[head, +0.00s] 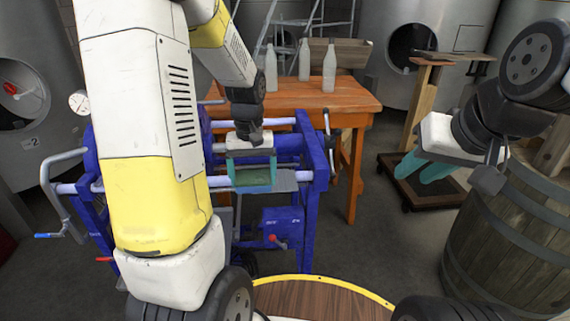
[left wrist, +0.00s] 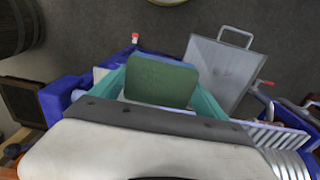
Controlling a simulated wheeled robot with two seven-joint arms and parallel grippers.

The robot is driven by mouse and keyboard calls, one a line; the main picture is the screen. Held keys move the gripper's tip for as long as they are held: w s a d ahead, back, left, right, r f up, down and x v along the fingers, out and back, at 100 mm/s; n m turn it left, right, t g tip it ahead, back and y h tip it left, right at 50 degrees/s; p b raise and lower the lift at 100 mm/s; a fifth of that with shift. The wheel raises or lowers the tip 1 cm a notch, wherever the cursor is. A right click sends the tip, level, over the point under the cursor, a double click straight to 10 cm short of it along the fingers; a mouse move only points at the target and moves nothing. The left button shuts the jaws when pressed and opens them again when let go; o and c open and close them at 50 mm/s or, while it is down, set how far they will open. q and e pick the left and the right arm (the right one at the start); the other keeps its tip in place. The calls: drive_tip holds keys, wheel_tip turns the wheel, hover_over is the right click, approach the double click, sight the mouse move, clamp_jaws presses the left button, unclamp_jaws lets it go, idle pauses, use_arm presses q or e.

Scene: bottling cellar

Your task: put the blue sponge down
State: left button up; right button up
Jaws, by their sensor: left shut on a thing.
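My left gripper (head: 252,178) is shut on the sponge, which sits between its teal fingers. In the left wrist view the sponge (left wrist: 160,82) shows a green face and a thin blue layer along its edge. In the head view the sponge (head: 252,176) is mostly hidden by the gripper. The gripper is over the blue-framed machine (head: 318,160), in front of its rails. I cannot tell whether the sponge touches anything below. My right gripper (head: 424,172) hangs at the right, empty, its teal fingers apart.
A grey tray with a handle (left wrist: 218,68) lies beside the sponge in the left wrist view. An orange table (head: 340,96) with white bottles (head: 329,70) stands behind the machine. A barrel (head: 510,240) stands at the right; a round wooden top (head: 325,297) is in front.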

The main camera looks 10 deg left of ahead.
use_arm(q)
drive_tip(key=w+d, duration=0.1)
drive_tip(key=w, duration=0.2)
drive_tip(key=w+d, duration=0.1)
drive_tip(key=w, duration=0.2)
drive_tip(key=w+d+f, duration=0.1)
drive_tip(key=w, duration=0.2)
drive_tip(key=shift+d, duration=0.3)
drive_tip(key=shift+f, duration=1.7)
drive_tip(key=shift+f, duration=0.15)
drive_tip(key=o, duration=1.2)
drive_tip(key=shift+c, duration=0.2)
